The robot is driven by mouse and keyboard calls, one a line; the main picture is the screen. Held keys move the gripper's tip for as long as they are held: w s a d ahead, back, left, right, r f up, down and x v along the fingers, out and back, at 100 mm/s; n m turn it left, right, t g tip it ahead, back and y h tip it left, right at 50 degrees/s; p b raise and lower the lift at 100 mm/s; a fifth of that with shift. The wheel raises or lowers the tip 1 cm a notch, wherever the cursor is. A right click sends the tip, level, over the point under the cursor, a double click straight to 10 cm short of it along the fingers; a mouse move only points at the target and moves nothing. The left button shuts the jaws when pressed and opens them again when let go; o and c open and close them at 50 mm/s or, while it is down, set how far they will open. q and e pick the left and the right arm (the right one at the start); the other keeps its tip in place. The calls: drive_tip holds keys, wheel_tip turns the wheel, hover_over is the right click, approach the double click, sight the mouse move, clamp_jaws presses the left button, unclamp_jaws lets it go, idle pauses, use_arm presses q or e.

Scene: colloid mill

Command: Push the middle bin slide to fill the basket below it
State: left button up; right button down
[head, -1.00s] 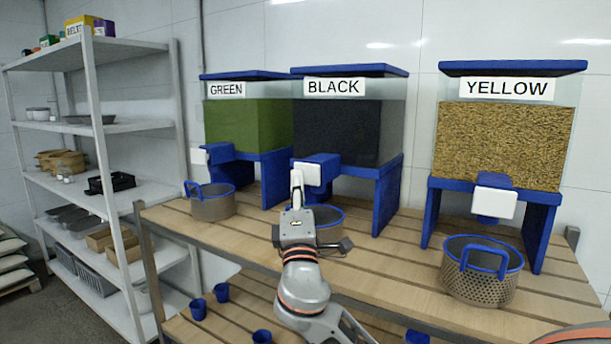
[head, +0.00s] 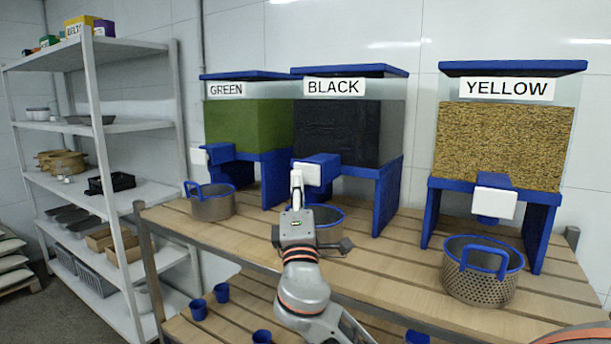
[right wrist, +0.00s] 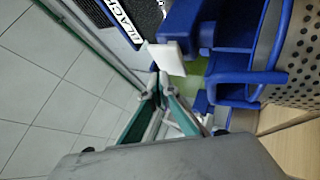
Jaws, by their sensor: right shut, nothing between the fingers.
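The middle bin (head: 350,135), labelled BLACK, holds dark material and stands on blue legs. Its slide has a white front plate (head: 312,175), also in the right wrist view (right wrist: 168,58), on a blue chute. A blue-rimmed metal basket (head: 328,216) sits below on the table, partly hidden by my right arm. It shows in the right wrist view (right wrist: 302,62); its contents cannot be made out. My right gripper (head: 296,178) is shut and empty, upright at the left edge of the white plate. Its fingertips (right wrist: 155,80) look close to the plate; contact is unclear. My left gripper is out of view.
The GREEN bin (head: 240,125) and its basket (head: 211,203) stand to the left, the YELLOW bin (head: 505,135) and its basket (head: 481,272) to the right. The slatted wooden table (head: 395,255) has free room between the middle and right baskets. A shelf rack (head: 130,125) stands at left.

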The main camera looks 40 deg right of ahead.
drive_tip(key=shift+w+d, duration=0.2)
drive_tip(key=shift+d, duration=0.2)
drive_tip(key=shift+w+d, duration=0.2)
drive_tip(key=shift+d, duration=0.3)
drive_tip(key=shift+w+d, duration=0.15)
drive_tip(key=shift+d, duration=0.3)
idle(1.4)
drive_tip(key=shift+a, duration=0.1)
drive_tip(key=shift+s+a, duration=0.3)
drive_tip(key=shift+a, duration=0.35)
drive_tip(key=shift+s+a, duration=0.25)
drive_tip(key=shift+a, duration=0.35)
drive_tip(key=a, duration=0.1)
drive_tip(key=s+a, duration=0.1)
drive_tip(key=a, duration=0.1)
drive_tip(key=s+a, duration=0.1)
drive_tip(key=shift+a, duration=0.3)
idle(1.8)
